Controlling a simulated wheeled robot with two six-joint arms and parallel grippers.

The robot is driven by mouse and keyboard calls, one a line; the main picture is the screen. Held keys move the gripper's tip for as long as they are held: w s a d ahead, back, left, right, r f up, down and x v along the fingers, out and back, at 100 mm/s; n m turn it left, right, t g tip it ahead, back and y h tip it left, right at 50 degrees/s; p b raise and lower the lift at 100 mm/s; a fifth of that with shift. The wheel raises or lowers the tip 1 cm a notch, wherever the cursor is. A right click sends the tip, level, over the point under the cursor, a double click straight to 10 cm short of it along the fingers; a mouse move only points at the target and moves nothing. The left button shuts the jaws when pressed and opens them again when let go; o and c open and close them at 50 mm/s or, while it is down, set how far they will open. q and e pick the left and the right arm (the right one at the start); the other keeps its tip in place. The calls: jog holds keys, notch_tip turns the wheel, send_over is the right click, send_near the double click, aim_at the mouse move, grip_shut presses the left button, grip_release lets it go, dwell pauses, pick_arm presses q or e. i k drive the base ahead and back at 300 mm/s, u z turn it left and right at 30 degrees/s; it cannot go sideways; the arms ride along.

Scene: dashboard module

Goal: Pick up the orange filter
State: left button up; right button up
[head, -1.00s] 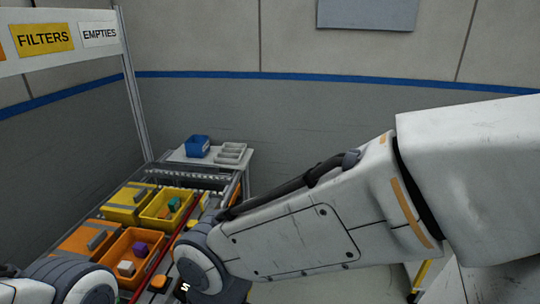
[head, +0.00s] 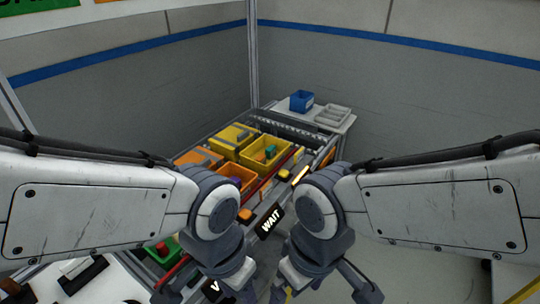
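I cannot tell for certain which thing is the orange filter. A small orange block (head: 245,213) sits on the near edge of the bin rack, and a yellow-orange one (head: 283,174) sits farther along it. A yellow bin (head: 284,156) holds small pieces, one of them teal. An orange bin (head: 247,173) in front of it is partly hidden by my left arm. My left gripper (head: 205,291) is low in the picture, its fingers apart and empty. My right gripper (head: 325,293) is also low, fingers spread, empty. Both are nearer than the bins and touch none.
A blue bin (head: 301,101) and a pale grey tray (head: 333,115) stand on a white table at the back. A dark "WAIT" display (head: 271,222) is between my arms. A green bin (head: 160,249) lies at lower left. A vertical post (head: 252,55) rises behind the rack.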

aim_at(261, 158)
jog(key=z, duration=1.1)
jog(key=i, duration=2.6)
jog(key=u, duration=3.45)
